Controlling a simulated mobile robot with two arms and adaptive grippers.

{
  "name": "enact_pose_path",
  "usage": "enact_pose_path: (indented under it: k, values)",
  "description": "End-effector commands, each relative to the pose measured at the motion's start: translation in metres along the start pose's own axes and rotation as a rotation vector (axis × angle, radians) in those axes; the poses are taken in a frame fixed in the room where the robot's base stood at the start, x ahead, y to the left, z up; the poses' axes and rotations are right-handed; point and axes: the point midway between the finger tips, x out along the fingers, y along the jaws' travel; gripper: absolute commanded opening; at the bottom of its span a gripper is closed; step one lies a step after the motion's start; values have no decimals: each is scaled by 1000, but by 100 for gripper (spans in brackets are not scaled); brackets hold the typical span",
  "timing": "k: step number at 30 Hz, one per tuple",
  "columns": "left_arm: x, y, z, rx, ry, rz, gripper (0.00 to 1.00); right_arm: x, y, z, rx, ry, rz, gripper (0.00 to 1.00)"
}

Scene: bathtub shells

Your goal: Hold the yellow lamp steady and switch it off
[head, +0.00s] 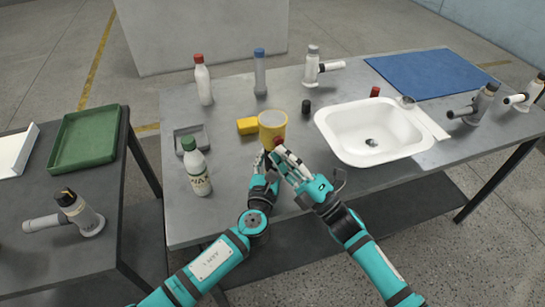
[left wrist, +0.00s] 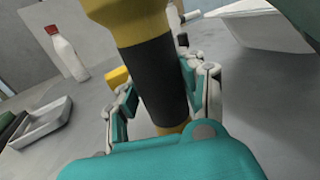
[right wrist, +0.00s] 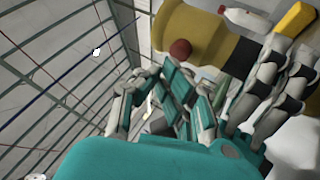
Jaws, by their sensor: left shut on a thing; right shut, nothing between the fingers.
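The yellow lamp (head: 272,122) stands upright at the near middle of the grey table, its round head open at the top. Its dark grip (left wrist: 155,75) shows in the left wrist view between the fingers of my left gripper (left wrist: 165,90), which is shut on it. A red button (right wrist: 180,49) sits on the side of the yellow head. My right gripper (right wrist: 172,78) is shut and empty, its fingertips just short of the button or at it; I cannot tell whether they touch. In the head view my left gripper (head: 263,160) and right gripper (head: 280,153) are side by side.
A yellow block (head: 247,126) lies left of the lamp, with a grey tray (head: 186,133) and a green-capped bottle (head: 197,170) further left. A small black cylinder (head: 306,107) and a white basin (head: 325,118) are to the right. Bottles stand behind.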

Motion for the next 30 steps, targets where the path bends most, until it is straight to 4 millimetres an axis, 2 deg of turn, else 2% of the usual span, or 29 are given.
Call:
enact_pose_path:
  k: [5,18,29,30]
  values:
    - [0,0,0,0,1,0,2,-7,2,-3,1,-1,-2,0]
    - [0,0,0,0,1,0,2,-42,21,-22,1,-1,-1,0]
    - [0,0,0,0,0,1,2,-48,26,-26,0,0,0,0]
    - [0,0,0,0,0,1,41,-48,26,-25,0,0,0,0]
